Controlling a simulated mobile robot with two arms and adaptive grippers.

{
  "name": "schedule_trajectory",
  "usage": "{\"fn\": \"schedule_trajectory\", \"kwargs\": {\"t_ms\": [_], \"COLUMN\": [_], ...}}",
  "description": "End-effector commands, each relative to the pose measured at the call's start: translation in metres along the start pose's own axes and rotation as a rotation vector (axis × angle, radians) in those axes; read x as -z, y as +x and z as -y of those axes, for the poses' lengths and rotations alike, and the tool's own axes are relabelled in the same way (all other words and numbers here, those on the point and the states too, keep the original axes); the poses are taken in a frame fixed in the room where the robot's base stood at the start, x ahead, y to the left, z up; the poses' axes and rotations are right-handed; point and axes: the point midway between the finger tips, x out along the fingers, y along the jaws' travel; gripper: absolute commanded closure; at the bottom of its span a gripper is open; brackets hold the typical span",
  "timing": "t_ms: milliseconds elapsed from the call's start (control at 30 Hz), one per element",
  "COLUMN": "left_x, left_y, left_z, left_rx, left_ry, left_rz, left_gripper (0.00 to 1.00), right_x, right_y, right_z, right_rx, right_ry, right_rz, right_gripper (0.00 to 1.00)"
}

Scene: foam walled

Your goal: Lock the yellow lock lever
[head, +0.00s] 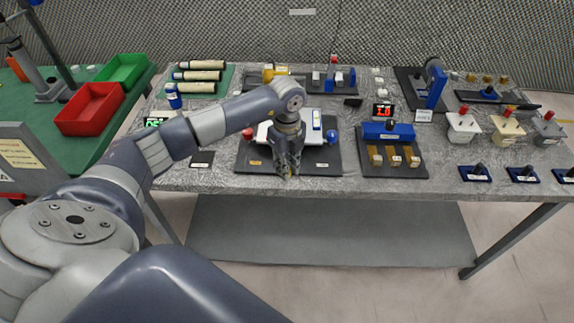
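My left gripper (287,168) points down over the front of a black base plate (246,160) in the middle of the table. The plate carries a white block (312,132) with a blue-edged upright piece and a blue ball (332,135) at its right. My gripper and wrist hide the middle of this fixture. A small yellowish spot shows at the fingertips; I cannot tell whether it is a lever or whether the fingers touch it. A yellow part (275,72) stands on another fixture at the back. The finger opening is too small to judge. My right gripper is out of view.
Right of the plate is a blue block fixture (388,131) with several brass-coloured pieces. Switch boxes (463,126) stand farther right. Red (91,108) and green (122,70) bins are at the left. The table's front edge (330,190) lies just before the gripper.

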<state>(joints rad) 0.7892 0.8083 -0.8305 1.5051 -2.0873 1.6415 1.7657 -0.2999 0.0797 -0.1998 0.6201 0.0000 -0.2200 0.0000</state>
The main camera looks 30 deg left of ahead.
Motion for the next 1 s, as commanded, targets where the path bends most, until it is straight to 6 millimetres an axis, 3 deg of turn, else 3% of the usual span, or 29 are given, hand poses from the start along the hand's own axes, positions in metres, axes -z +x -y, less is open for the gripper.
{"fn": "schedule_trajectory", "kwargs": {"t_ms": [533,1000], "left_x": [-0.004,-0.022], "left_y": [0.001,0.003], "left_z": [-0.003,-0.013], "left_rx": [0.000,0.001], "left_ry": [0.077,0.469], "left_rz": [0.001,0.001], "left_gripper": [1.00,1.00], "right_x": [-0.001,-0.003], "right_y": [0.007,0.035], "right_z": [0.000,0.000], "right_rx": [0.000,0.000], "right_ry": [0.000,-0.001], "right_rz": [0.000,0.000], "right_gripper": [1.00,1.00]}}
